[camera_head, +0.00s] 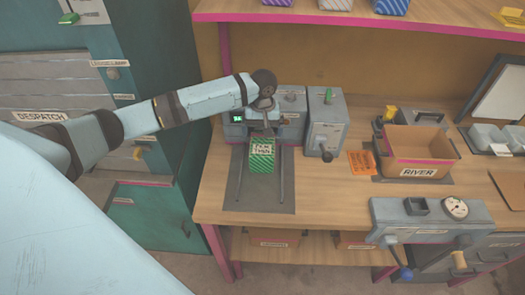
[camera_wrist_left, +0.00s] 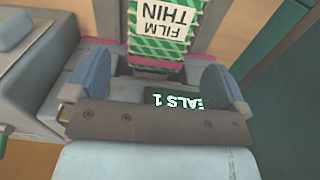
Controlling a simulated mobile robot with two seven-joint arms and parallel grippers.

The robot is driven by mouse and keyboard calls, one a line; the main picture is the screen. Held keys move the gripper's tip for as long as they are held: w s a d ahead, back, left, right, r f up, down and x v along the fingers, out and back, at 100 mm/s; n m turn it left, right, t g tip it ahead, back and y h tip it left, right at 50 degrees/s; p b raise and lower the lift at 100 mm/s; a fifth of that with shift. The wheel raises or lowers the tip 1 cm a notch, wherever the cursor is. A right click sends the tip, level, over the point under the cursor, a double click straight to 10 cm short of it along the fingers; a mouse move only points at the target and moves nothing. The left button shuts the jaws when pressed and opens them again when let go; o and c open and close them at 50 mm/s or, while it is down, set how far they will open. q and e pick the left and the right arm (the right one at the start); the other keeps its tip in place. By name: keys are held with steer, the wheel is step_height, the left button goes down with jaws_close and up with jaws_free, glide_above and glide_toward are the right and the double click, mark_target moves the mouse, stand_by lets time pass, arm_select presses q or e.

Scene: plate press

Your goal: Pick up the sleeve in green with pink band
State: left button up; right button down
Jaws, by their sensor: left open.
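In the left wrist view the sleeve (camera_wrist_left: 164,40) has a white label reading "FILM THIN" and a pink band along the edge nearer my gripper. My left gripper (camera_head: 264,131) is at the machine side of the sleeve. In the wrist view its two blue-grey fingers (camera_wrist_left: 156,72) are spread wide, with no object held between them. Whether a finger touches the sleeve cannot be told. My right gripper is not in view.
A grey box with a lever (camera_head: 326,124) stands right of the machine. A shelf (camera_head: 370,19) with parcels hangs above. The mat's front part (camera_head: 258,199) is clear.

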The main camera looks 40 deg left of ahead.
mark_target(262, 143)
arm_select(q)
steer(key=f, duration=0.9)
steer(key=shift+w+a+f+p, duration=0.15)
steer(key=shift+w+a+p, duration=0.1)
steer(key=shift+p, duration=0.15)
steer(key=shift+c, duration=0.2)
steer(key=c, duration=0.9)
